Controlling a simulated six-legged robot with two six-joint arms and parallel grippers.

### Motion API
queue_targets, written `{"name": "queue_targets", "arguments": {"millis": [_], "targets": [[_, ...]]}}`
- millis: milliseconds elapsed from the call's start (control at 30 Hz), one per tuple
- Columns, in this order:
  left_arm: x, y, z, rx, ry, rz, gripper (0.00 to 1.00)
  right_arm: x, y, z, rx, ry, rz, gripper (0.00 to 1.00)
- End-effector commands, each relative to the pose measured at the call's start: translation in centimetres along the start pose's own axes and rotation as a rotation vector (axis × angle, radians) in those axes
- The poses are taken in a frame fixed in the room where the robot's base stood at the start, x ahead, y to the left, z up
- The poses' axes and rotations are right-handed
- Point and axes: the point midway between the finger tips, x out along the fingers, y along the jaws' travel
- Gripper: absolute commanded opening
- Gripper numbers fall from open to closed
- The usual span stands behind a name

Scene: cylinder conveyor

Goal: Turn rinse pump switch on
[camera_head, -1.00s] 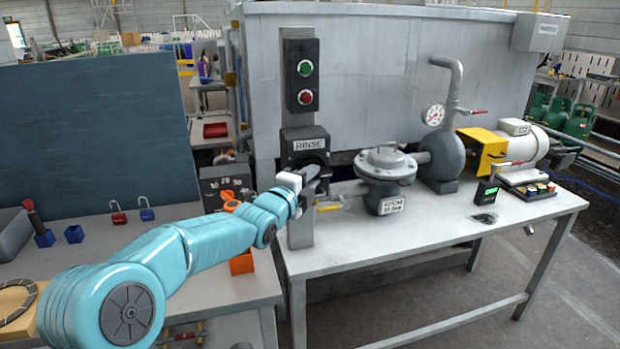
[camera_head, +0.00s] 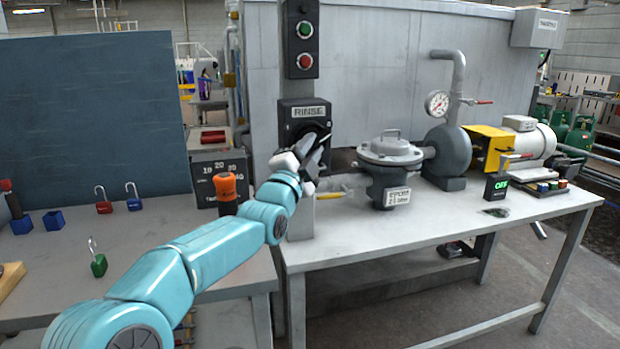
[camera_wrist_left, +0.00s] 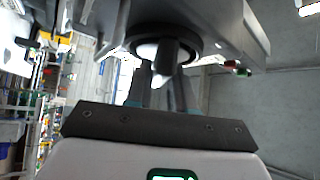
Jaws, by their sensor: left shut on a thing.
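The rinse pump switch is a dark box labelled RINSE (camera_head: 307,111) on a grey post, with a rotary knob on its front. In the left wrist view the knob's dark handle (camera_wrist_left: 166,52) stands out from a round collar, between my fingers. My left gripper (camera_head: 320,148) is at the front of the box, its fingers slanting up to the right. The gripper also shows in the left wrist view (camera_wrist_left: 163,82), shut on the knob handle. The fingers hide most of the knob in the head view, so its exact setting cannot be read. My right gripper is not in view.
A button box (camera_head: 302,40) with green and red buttons is above the switch. A valve body (camera_head: 391,160), a pump (camera_head: 446,155) and a small meter (camera_head: 496,186) stand on the right bench. An orange-handled thing (camera_head: 226,190) and padlocks (camera_head: 103,204) are on the left bench.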

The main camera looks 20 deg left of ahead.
Motion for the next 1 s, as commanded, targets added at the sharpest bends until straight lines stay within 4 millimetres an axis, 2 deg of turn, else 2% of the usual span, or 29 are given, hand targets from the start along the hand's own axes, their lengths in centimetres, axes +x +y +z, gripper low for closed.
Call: {"name": "queue_targets", "arguments": {"millis": [33,100,400,667,1000], "targets": [[-0.4,1.3,0.3,-0.032,0.001,-0.029,0.0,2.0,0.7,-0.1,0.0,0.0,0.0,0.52],[-0.3,1.2,0.3,-0.08,0.0,-0.075,0.0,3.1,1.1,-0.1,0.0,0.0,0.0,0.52],[0.0,1.1,0.0,-0.282,-0.001,-0.275,0.0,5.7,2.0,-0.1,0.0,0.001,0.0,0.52],[0.3,1.1,-0.2,-0.454,-0.003,-0.445,0.0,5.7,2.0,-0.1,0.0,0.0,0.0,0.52],[0.5,1.0,-0.5,-0.636,-0.004,-0.627,0.0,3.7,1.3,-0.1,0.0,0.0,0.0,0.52]]}}
